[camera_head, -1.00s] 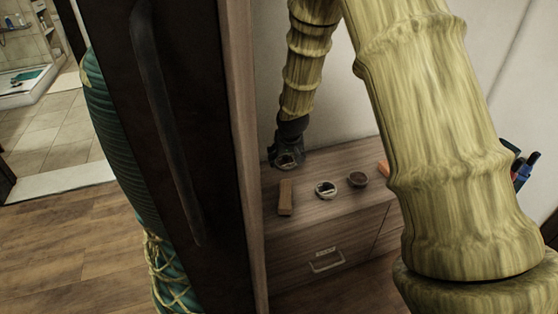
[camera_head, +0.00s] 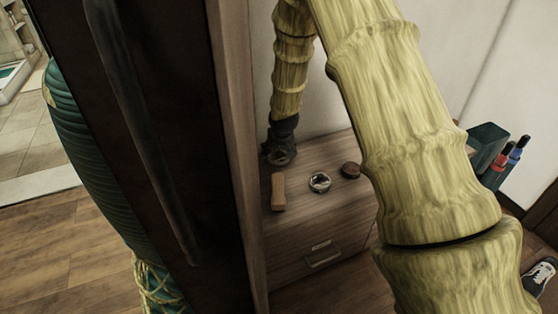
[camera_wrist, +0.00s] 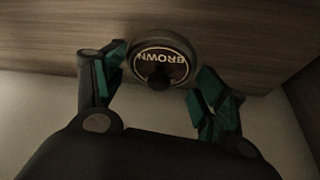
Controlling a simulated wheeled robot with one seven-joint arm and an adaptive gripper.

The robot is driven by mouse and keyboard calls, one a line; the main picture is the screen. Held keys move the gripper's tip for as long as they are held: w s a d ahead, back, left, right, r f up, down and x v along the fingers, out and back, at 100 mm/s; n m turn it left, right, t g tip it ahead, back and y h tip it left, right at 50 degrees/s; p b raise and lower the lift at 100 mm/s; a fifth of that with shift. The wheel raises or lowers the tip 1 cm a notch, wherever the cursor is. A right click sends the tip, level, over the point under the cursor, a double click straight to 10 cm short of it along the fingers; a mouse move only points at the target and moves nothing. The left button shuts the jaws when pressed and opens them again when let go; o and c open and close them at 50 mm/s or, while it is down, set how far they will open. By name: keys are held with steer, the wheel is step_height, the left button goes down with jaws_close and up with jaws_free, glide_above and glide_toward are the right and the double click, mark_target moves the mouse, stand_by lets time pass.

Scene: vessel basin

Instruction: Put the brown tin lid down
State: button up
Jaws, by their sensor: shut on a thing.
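The brown tin lid (camera_wrist: 150,50) is a dark disc with the upside-down word BROWN in the wrist view. It lies between the fingertips of my gripper (camera_wrist: 160,78), which is shut on it. In the head view my gripper (camera_head: 280,150) is at the back left of the wooden cabinet top, with a small round part of the lid (camera_head: 281,158) showing below it. Whether the lid touches the wood cannot be told.
A brown block (camera_head: 278,191), an open round tin (camera_head: 320,183) and a brown round tin (camera_head: 351,170) stand on the cabinet top (camera_head: 308,208). A dark door (camera_head: 150,130) blocks the left. Bare wood lies in front of the tins.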

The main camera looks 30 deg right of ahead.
mark_target(279, 158)
steer(key=shift+f, duration=1.4)
steer(key=shift+f, duration=0.15)
steer(key=o, duration=0.8)
steer(key=p+v, duration=0.2)
steer(key=v, duration=1)
steer(key=shift+r, duration=0.2)
